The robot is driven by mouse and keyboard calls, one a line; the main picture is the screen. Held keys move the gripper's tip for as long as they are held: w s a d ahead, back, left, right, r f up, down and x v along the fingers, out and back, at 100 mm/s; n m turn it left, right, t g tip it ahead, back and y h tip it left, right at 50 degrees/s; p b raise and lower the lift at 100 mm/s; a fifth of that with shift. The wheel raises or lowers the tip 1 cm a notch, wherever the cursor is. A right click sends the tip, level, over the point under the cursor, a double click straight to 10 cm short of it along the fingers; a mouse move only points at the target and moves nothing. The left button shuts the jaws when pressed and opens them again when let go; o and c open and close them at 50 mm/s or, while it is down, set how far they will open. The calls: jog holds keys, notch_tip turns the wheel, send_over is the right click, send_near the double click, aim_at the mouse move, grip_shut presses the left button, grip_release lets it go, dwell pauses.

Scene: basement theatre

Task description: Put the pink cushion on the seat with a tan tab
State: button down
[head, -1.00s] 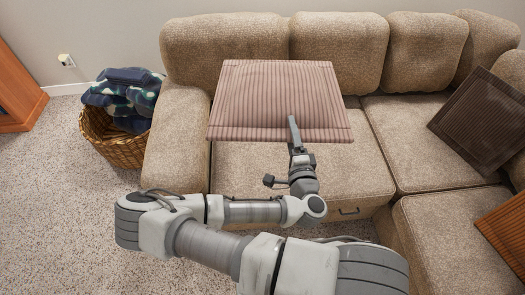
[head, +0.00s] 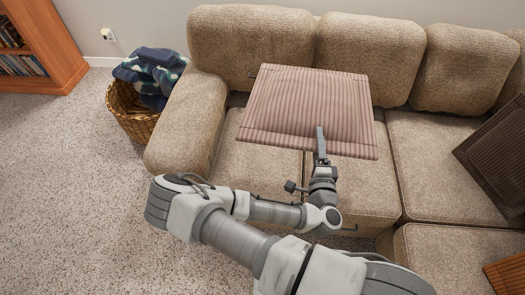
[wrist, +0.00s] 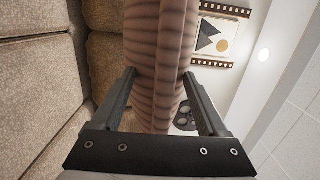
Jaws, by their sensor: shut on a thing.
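The pink striped cushion (head: 305,105) is held tilted above the left part of the tan sofa, with its broad face toward the head camera. My gripper (head: 320,132) is shut on its near edge. In the wrist view, the cushion (wrist: 158,40) fills the space between the two fingers of my gripper (wrist: 158,80). Below it are the left seat (head: 250,165) and the seat beside it (head: 355,185), both partly hidden by the cushion and my arm. A small dark tab (head: 252,75) shows at the left back cushion; I cannot make out a tan tab.
A dark brown cushion (head: 495,155) leans at the right of the sofa, with an orange striped one (head: 508,275) below it. A wicker basket (head: 130,115) with a blanket stands left of the sofa arm (head: 185,125). A wooden bookcase (head: 40,45) is at far left. Carpet there is clear.

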jog(key=s+a+f+y+b, duration=0.1)
jog(key=a+f+b, duration=0.6)
jog(key=f, duration=0.6)
jog(key=a+f+b, duration=0.5)
jog(key=a+f, duration=0.5)
jog(key=f, duration=0.4)
jog(key=shift+n, duration=0.3)
jog(key=w+f+b, duration=0.2)
jog(key=w+f, duration=0.3)
jog(key=w+f+b, duration=0.3)
jog(key=w+f, duration=0.2)
jog(key=w, duration=0.1)
jog(key=shift+w+a+f+b, duration=0.1)
jog(key=shift+w+f+b, duration=0.05)
jog(key=shift+b, duration=0.2)
grip_release()
